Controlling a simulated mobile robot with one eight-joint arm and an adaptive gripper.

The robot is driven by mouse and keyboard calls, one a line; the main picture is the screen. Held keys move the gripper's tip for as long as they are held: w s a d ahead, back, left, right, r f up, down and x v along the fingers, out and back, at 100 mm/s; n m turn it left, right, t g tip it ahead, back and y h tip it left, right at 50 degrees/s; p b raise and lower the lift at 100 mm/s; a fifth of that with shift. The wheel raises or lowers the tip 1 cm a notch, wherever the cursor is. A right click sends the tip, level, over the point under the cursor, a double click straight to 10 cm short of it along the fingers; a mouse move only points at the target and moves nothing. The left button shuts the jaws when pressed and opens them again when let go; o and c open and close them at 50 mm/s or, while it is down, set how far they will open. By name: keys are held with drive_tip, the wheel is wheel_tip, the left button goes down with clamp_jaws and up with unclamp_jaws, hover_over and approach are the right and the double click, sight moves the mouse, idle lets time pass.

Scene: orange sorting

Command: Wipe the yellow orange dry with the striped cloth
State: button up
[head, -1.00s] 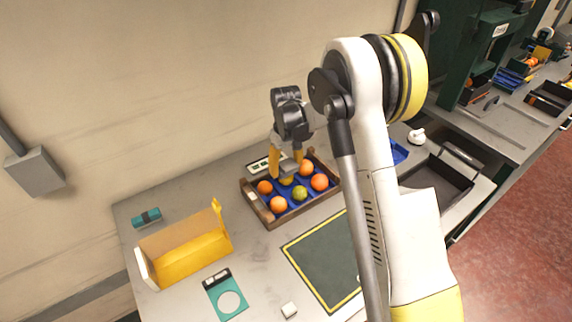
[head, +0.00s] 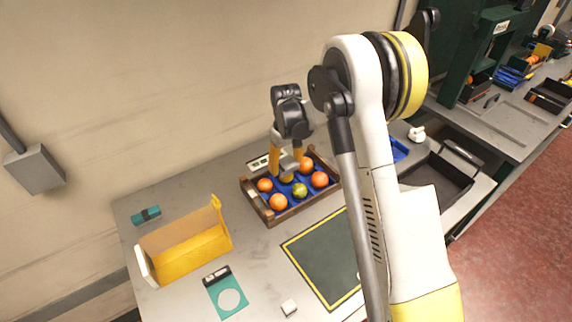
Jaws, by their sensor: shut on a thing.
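The yellow orange (head: 287,178) sits in the far part of a wooden crate with a blue liner (head: 268,218), partly hidden by my gripper. My gripper (head: 287,166) points down over it, its yellow fingers closed around a small grey piece. This piece appears to be the striped cloth (head: 288,163), though its stripes are too small to make out. The cloth is just above the yellow orange or against it; I cannot tell whether they touch. No other cloth shows on the table.
Several orange fruits (head: 279,202) and a green one (head: 299,190) surround the yellow orange. A yellow open box (head: 190,258), a teal card (head: 229,298) and a dark mat (head: 322,258) lie nearer. A black tray (head: 433,182) stands right, behind my arm.

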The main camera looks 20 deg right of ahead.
drive_tip(key=shift+f+b, duration=0.45)
drive_tip(key=shift+b, duration=0.05)
idle(1.1)
drive_tip(key=shift+d, duration=0.15)
idle(0.3)
